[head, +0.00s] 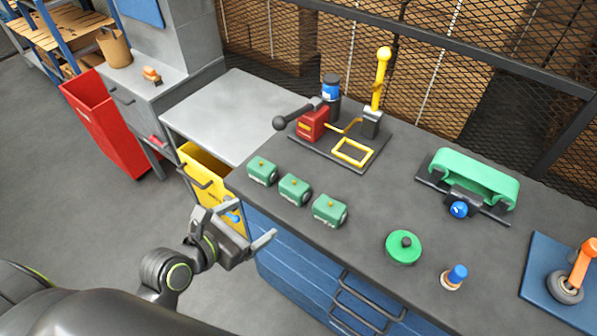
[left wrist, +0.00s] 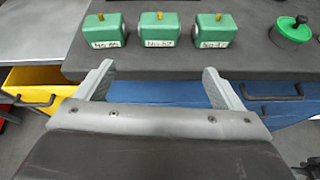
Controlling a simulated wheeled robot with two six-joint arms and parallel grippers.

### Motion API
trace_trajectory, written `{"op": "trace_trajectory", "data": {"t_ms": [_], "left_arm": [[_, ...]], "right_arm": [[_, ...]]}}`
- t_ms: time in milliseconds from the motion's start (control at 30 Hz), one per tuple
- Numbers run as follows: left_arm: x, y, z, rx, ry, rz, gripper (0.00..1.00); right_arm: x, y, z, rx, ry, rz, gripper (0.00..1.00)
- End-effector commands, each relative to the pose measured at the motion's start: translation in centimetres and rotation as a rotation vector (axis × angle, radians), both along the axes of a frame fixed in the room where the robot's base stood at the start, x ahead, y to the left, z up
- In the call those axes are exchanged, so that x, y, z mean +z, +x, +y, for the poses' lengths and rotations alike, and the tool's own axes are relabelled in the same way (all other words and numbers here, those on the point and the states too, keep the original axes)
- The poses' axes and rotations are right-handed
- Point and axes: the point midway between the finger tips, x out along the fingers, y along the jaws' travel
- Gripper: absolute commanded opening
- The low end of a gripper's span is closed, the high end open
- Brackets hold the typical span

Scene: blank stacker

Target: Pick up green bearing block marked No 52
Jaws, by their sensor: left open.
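Three green bearing blocks with yellow caps and white labels stand in a row near the bench's front edge. The left one (head: 262,171) also shows in the left wrist view (left wrist: 104,31), the middle one (head: 294,189) there too (left wrist: 159,30), and the right one (head: 329,210) likewise (left wrist: 214,31). The middle label appears to read No 52; the other labels are too blurred to read surely. My left gripper (head: 250,221) is open and empty, in front of the bench edge, its fingers pointing toward the row, with the middle block between them in the left wrist view (left wrist: 158,70).
Behind the blocks is a fixture (head: 352,152) with a yellow post and black-knobbed lever. A round green lid (head: 403,248) and blue-topped peg (head: 454,277) stand to the right. A yellow drawer (head: 205,165) and blue drawer front (head: 290,262) lie below the bench edge.

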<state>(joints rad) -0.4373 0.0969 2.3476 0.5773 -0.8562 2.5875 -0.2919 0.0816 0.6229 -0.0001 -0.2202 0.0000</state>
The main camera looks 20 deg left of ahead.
Motion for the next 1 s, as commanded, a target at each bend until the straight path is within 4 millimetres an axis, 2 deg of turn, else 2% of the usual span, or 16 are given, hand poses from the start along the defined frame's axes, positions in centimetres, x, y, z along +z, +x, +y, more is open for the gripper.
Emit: {"op": "trace_trajectory", "data": {"t_ms": [67,167,467,700,1000], "left_arm": [[1.6,-0.3,-0.4,0.008,-0.051,-0.005,0.89],[2.0,0.0,-0.7,0.013,-0.081,-0.005,0.89],[-0.2,5.1,-2.7,0.014,-0.085,-0.005,0.89],[-1.9,8.8,-4.1,0.014,-0.082,-0.005,0.89],[-2.8,10.5,-4.6,0.014,-0.079,-0.004,0.89]], "right_arm": [[0.3,0.3,0.0,0.0,0.001,-0.003,0.36],[0.3,0.3,0.0,0.0,0.001,-0.004,0.36],[0.4,-1.9,0.5,-0.007,0.006,0.025,0.36],[0.6,-1.2,0.5,-0.005,0.006,0.016,0.36],[0.8,-0.5,0.3,-0.003,0.005,0.007,0.36]]}}
